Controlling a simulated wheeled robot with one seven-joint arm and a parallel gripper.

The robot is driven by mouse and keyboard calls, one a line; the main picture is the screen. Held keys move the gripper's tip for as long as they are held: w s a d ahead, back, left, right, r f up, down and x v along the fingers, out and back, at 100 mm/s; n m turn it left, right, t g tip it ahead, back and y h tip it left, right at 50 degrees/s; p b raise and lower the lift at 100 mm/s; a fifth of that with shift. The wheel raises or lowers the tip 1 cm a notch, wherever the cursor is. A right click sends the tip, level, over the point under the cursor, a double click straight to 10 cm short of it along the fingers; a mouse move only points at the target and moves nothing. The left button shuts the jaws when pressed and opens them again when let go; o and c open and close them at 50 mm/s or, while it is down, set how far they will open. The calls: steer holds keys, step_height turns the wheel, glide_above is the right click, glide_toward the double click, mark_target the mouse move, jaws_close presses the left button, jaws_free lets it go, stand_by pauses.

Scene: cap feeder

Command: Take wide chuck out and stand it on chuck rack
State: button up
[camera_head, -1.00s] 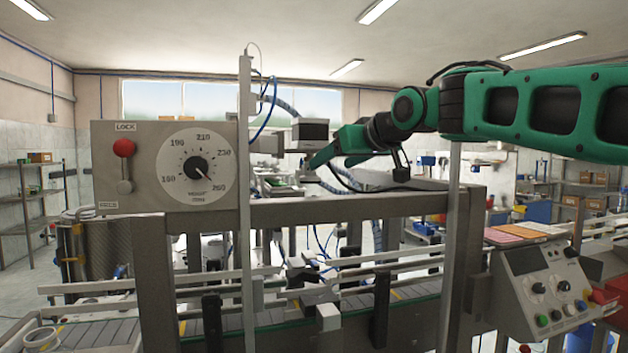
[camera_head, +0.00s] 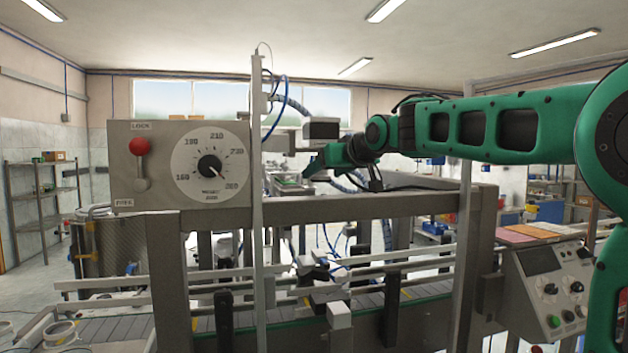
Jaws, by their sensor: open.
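My green arm reaches in from the right above the machine's top beam. My gripper (camera_head: 309,171) is at its far end, small and pointing down-left, beside the capping unit behind the beam. Its fingers are hard to make out at this distance, and I see nothing held in them. A grey block with a dark face (camera_head: 320,129) sits just above the gripper on the machine's head. I cannot pick out the wide chuck or the chuck rack for sure in this view; the machine's frame and my arm cover part of that area.
A panel with a red lock lever (camera_head: 139,147) and a height dial (camera_head: 210,164) stands at front left. The steel beam (camera_head: 350,205) and a thin upright post (camera_head: 257,190) stand in front. A conveyor (camera_head: 280,335) runs below. A control box (camera_head: 550,285) is at right.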

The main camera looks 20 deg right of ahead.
steer(key=shift+w+f, duration=0.1)
steer(key=shift+w, duration=0.2)
steer(key=shift+c, duration=0.5)
steer(key=shift+a, duration=0.1)
steer(key=c, duration=1)
steer(key=shift+c, duration=0.6)
